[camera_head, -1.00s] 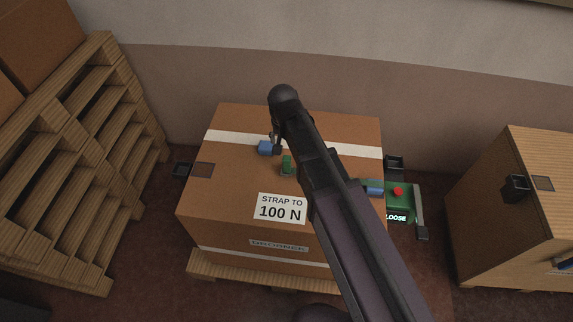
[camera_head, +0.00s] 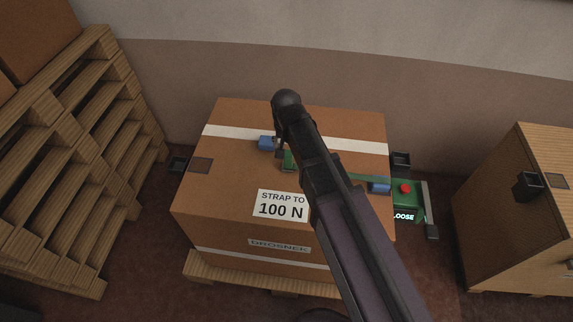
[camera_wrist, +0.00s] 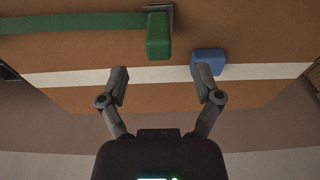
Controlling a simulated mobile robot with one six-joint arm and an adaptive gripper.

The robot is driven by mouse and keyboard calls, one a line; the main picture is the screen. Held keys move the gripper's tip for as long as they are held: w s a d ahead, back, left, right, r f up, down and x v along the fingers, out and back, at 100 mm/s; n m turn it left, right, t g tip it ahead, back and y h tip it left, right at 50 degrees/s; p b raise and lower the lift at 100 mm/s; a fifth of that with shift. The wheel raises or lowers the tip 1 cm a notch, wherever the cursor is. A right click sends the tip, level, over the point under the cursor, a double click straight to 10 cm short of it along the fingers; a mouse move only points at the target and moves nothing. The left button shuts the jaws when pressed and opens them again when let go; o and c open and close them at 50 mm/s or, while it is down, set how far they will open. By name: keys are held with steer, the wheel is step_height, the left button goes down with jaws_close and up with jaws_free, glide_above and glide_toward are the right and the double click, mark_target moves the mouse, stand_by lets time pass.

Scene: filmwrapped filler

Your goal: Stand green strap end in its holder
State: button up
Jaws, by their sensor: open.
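The green strap end (camera_head: 288,160) is a small green block on top of the large brown carton, just left of my arm in the head view. In the wrist view the green strap end (camera_wrist: 158,38) is at top centre, with a grey fitting (camera_wrist: 175,14) beside and behind it. A flat green strap (camera_wrist: 80,22) runs left from there. My gripper (camera_wrist: 161,74) is open and empty, its fingers apart below the green block in that view. In the head view my gripper (camera_head: 280,152) is beside the green block, partly hidden by my arm. I cannot tell which fitting is its holder.
A blue block (camera_head: 267,143) sits close to my gripper. A second blue block (camera_head: 380,186) and a green device (camera_head: 405,198) with a red button and a "LOOSE" display are at the carton's right. Black open boxes (camera_head: 401,161) (camera_head: 178,164) flank the carton (camera_head: 225,180). Pallets (camera_head: 75,150) stand left.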

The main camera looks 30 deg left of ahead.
mark_target(288, 153)
steer(key=shift+w+f+b, duration=0.15)
steer(key=shift+f+b, duration=0.65)
steer(key=shift+f, duration=0.3)
steer(key=shift+w+a+f+b, duration=0.1)
steer(key=shift+w+f+b, duration=0.1)
steer(key=shift+f+b, duration=0.65)
steer(key=shift+w+f+b, duration=0.15)
steer(key=shift+f+b, duration=0.7)
steer(key=shift+w+a+f+b, duration=0.1)
steer(key=shift+w+f+b, duration=0.1)
steer(key=shift+f+b, duration=0.65)
jaws_close()
